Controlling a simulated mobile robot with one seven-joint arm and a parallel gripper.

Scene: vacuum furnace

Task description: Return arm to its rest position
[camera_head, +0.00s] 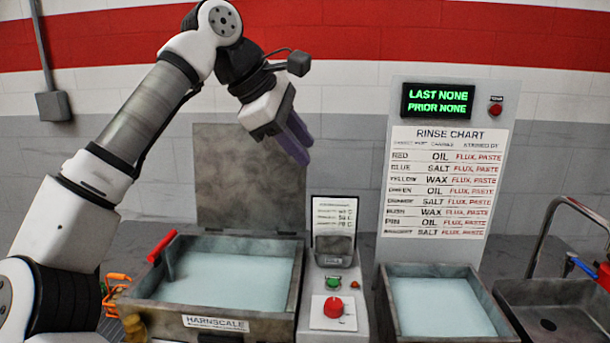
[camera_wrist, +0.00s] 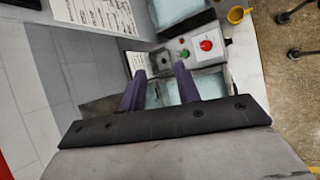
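My gripper (camera_head: 294,138) hangs in the air above the bench, in front of the raised grey lid of the left tank. Its purple fingers point down and to the right. In the wrist view my gripper (camera_wrist: 160,88) shows two purple fingers standing apart with nothing between them. My arm reaches in from the left side of the head view, bent high with its wrist near the top. The gripper touches nothing.
Below stands an open tank (camera_head: 216,321) labelled HARNSCALE, holding pale liquid, with a red handle (camera_head: 161,246). A control box with a red button (camera_head: 333,307) separates it from a second tank (camera_head: 440,270). A rinse chart (camera_head: 440,180) rises behind; a sink (camera_head: 560,318) is right.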

